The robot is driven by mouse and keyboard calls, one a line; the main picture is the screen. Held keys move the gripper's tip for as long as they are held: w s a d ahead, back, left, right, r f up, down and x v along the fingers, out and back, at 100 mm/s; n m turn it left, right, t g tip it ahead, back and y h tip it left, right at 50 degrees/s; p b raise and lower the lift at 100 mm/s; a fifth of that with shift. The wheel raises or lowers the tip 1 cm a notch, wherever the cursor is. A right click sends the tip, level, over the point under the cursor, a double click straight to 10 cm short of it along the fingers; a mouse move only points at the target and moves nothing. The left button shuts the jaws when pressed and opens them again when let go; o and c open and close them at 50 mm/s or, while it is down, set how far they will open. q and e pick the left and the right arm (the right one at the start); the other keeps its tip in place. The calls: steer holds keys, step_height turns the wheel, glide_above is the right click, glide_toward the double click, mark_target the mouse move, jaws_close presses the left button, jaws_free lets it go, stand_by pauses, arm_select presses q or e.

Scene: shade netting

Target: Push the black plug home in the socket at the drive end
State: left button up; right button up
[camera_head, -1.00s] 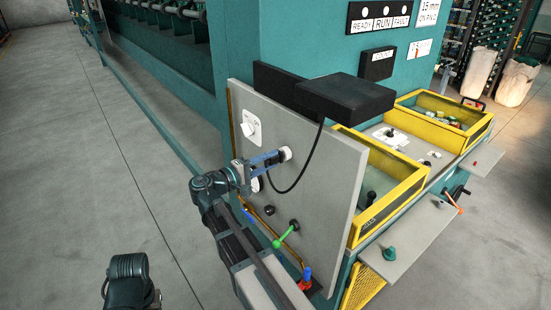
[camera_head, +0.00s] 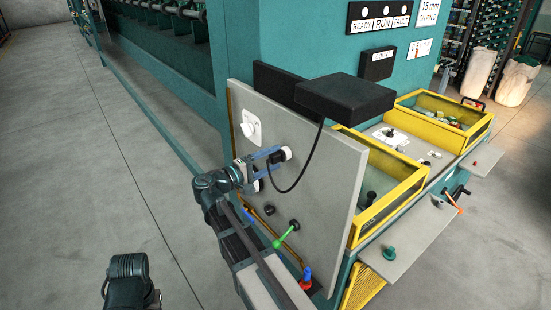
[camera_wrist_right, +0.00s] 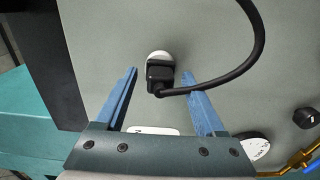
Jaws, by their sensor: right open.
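The black plug (camera_wrist_right: 160,76) is at the white round socket (camera_wrist_right: 158,57) on the grey panel, with its black cable curving away to the right in the wrist view. Part of the socket's white rim shows beyond the plug; I cannot tell how deep the plug sits. In the head view the plug (camera_head: 276,158) is small and partly covered by the fingers. My right gripper (camera_wrist_right: 159,74) is open, one blue finger on each side of the plug, with gaps visible. My left gripper is not in view; only a dark part of my left arm shows at the lower left.
The grey panel (camera_head: 325,170) carries a white round fitting (camera_head: 251,128), a green lever (camera_head: 286,236) and a black knob (camera_wrist_right: 305,118). A black box (camera_head: 344,97) overhangs the panel. Yellow-framed bins (camera_head: 408,190) stand to the right. The floor at left is clear.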

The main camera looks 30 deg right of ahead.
steer(key=s+a, duration=0.1)
steer(key=a, duration=1.2)
steer(key=shift+a, duration=0.4)
